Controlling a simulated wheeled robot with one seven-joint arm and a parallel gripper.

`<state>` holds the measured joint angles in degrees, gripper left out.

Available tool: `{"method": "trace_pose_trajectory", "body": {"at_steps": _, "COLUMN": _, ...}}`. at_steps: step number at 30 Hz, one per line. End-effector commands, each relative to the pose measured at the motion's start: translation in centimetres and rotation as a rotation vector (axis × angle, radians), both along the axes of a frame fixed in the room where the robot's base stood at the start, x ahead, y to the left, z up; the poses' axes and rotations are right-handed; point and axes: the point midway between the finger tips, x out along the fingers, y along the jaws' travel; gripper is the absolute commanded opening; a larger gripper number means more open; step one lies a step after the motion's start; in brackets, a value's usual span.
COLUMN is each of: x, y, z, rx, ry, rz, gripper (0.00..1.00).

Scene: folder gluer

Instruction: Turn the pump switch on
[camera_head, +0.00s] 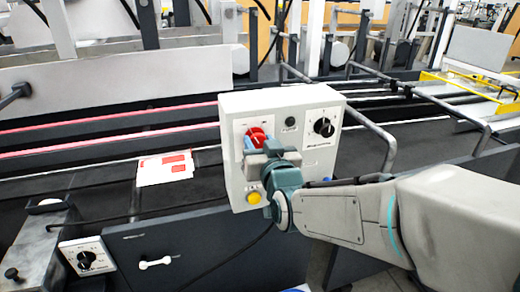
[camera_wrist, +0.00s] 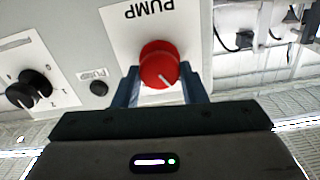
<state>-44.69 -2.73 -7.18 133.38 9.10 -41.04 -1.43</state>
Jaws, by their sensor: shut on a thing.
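The pump switch (camera_head: 257,135) is a red round knob on a white plate, at the upper left of a light grey control box. In the wrist view the red knob (camera_wrist: 159,65) sits below the upside-down word PUMP, with a white pointer line slanting to the lower right. My gripper (camera_head: 250,142) is at the front of the box. In the wrist view its blue fingers (camera_wrist: 159,88) stand on both sides of the knob, shut on it. The fingers hide part of the knob in the head view.
On the same box (camera_head: 236,192) are a black rotary knob (camera_head: 324,127), a small black button (camera_head: 290,121) and a yellow button (camera_head: 254,197). A bent metal rail (camera_head: 387,140) stands right of the box. Dark machine belts lie behind it.

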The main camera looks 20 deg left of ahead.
Motion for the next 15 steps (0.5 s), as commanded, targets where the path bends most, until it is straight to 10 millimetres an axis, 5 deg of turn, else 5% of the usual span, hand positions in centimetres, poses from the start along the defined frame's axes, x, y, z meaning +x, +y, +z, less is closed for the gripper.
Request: {"method": "trace_pose_trajectory", "body": {"at_steps": 15, "x": 0.10, "y": -0.19, "z": -0.94, "rx": 0.390, "ry": 0.234, "rz": 0.000, "gripper": 0.15}}
